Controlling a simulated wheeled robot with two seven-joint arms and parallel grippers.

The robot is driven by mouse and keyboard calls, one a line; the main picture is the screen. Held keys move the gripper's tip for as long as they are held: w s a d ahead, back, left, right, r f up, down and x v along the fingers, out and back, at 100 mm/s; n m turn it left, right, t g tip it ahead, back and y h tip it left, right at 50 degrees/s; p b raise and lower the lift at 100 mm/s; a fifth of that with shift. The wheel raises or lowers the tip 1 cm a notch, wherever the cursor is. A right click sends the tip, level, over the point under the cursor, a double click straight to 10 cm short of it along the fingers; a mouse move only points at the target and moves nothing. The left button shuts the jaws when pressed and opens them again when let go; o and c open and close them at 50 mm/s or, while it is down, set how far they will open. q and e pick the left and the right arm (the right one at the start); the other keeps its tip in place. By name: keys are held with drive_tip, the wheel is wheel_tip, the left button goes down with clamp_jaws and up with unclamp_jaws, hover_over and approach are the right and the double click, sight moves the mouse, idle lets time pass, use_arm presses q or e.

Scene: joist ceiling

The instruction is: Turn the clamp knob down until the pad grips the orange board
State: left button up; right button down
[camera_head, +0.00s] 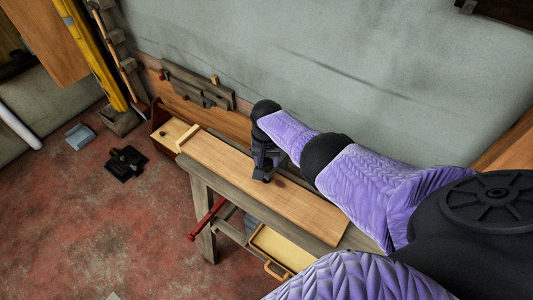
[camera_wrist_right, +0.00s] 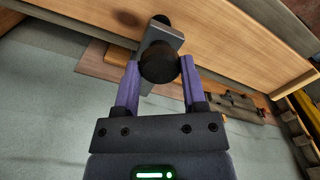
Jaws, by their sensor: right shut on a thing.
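The orange board (camera_head: 250,180) lies along the workbench in the head view. In the right wrist view its wood face (camera_wrist_right: 225,35) fills the top. My right gripper (camera_head: 266,160) is over the board's back edge, about mid-length. In the wrist view my right gripper (camera_wrist_right: 159,85) has its two purple fingers on either side of the round black clamp knob (camera_wrist_right: 160,65) and is shut on it. The grey clamp arm (camera_wrist_right: 163,37) reaches from the knob toward the board. A dark round part, perhaps the pad, shows at its end; I cannot tell whether it touches the board. My left gripper is out of view.
The grey-brown workbench (camera_head: 200,188) stands by the wall, with a red bar (camera_head: 206,218) at its front. A yellow-bottomed drawer or tray (camera_head: 275,248) is below. A black object (camera_head: 126,163) and a blue-grey one (camera_head: 79,136) lie on the red floor. The floor at left is mostly clear.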

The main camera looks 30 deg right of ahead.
sight(267, 162)
drive_tip(key=shift+w+m, duration=0.1)
drive_tip(key=shift+m, duration=0.2)
drive_tip(key=shift+c, duration=0.7)
unclamp_jaws()
drive_tip(key=shift+r, duration=0.1)
wheel_tip(267, 162, up, 10)
drive_tip(key=p, duration=0.6)
drive_tip(key=shift+p, duration=0.3)
